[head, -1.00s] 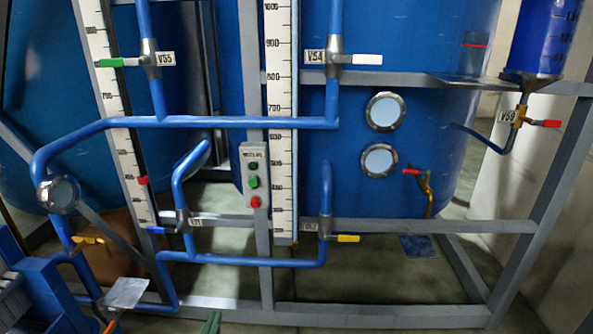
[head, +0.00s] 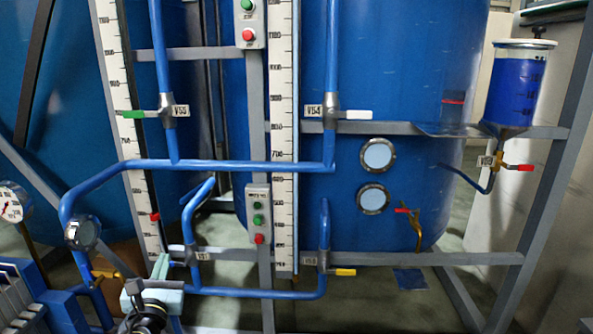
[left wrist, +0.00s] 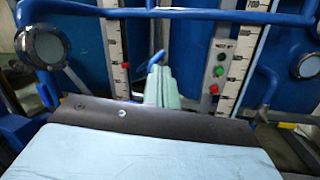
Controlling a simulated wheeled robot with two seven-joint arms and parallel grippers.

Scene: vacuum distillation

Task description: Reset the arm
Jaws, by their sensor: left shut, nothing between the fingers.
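My left gripper (head: 160,268) is low at the left of the head view, its pale green fingers pointing up. In the left wrist view its fingers (left wrist: 160,85) are together with nothing between them. It stands in front of the lower blue pipework, near a valve with a blue lever (head: 180,264); I cannot tell whether they touch. My right gripper is not in view.
A grey frame carries blue pipes (head: 230,166), white scales (head: 284,130) and a button box (head: 258,215) before large blue tanks (head: 390,70). Valve V54 (head: 331,113) is at centre, and a small blue vessel (head: 515,85) at right. A dial gauge (head: 12,203) is at left.

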